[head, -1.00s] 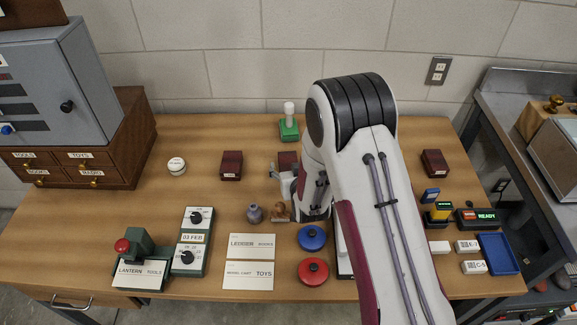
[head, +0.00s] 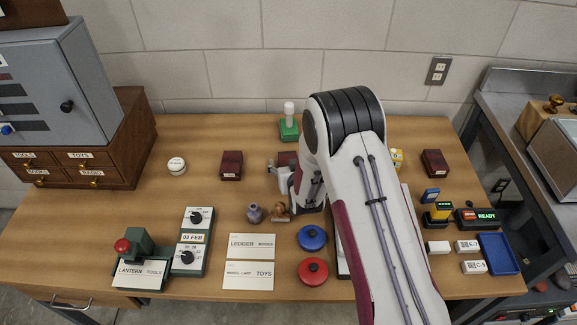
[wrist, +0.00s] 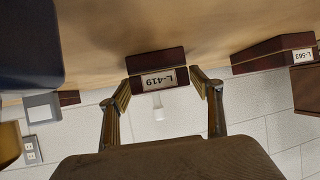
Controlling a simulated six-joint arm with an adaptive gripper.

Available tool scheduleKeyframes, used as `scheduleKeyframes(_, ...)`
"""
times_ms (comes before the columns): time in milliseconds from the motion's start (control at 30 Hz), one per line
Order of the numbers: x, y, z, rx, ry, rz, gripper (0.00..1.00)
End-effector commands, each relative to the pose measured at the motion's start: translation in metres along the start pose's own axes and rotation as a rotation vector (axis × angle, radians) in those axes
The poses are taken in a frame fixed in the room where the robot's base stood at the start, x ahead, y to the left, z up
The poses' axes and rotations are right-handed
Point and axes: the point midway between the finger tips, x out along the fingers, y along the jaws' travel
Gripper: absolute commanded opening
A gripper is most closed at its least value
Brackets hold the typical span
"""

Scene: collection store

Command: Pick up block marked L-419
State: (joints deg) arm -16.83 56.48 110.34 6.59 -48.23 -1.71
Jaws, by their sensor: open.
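The block marked L-419 (wrist: 158,81) is dark red-brown with a white label, which reads upside down in the wrist view. It stands on the wooden table and shows between the fingertips of my gripper (wrist: 162,87). The fingers are open, one on each side of the block. I cannot tell whether they touch it. In the head view a dark red block (head: 287,158), apparently the same one, shows partly hidden behind my gripper (head: 281,176).
A similar block marked L-563 (wrist: 275,53) stands to the right in the wrist view. Another dark red block (head: 434,163) is at the right in the head view.

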Motion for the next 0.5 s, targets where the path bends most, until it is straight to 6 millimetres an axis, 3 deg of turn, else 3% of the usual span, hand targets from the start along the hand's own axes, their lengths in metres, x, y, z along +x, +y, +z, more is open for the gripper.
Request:
scheduleKeyframes(200, -0.0002, 0.0, 0.0, 0.0, 0.0, 0.0, 0.64)
scheduleKeyframes(400, -0.0002, 0.0, 0.0001, 0.0, 0.0, 0.0, 0.17)
scheduleKeyframes(500, -0.0002, 0.0, -0.0004, 0.0, 0.001, 0.0, 0.17)
